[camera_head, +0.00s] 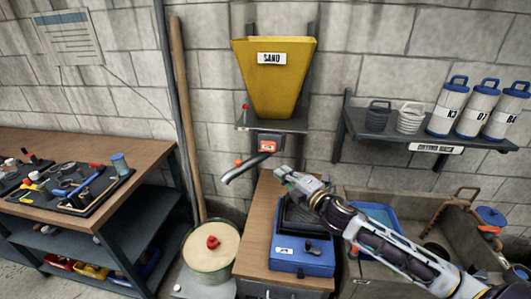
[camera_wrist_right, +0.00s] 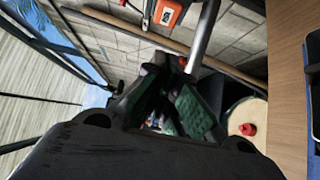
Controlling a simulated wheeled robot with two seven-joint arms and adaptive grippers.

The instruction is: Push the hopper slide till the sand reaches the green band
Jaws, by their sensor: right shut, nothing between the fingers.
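The yellow hopper (camera_head: 275,80), labelled SAND, is fixed to the wall above a grey shelf. Under it is an orange block (camera_head: 268,143) with a small label; it also shows in the wrist view (camera_wrist_right: 165,14). I cannot tell whether this is the slide. A grey spout (camera_head: 243,171) slopes down left toward a round drum (camera_head: 211,257) with a tan top and red knob. My right gripper (camera_head: 281,173) is shut and empty, just below and right of the block, apart from it. Its green-padded fingers (camera_wrist_right: 176,103) show in the wrist view. My left gripper is out of view.
A blue case (camera_head: 300,260) sits on the wooden cabinet (camera_head: 250,240) under my right arm. A tool bench (camera_head: 150,150) stands left, a wall shelf (camera_head: 425,138) with canisters right, and a stone basin (camera_head: 410,200) below it. A wooden pole (camera_head: 187,115) leans beside the hopper.

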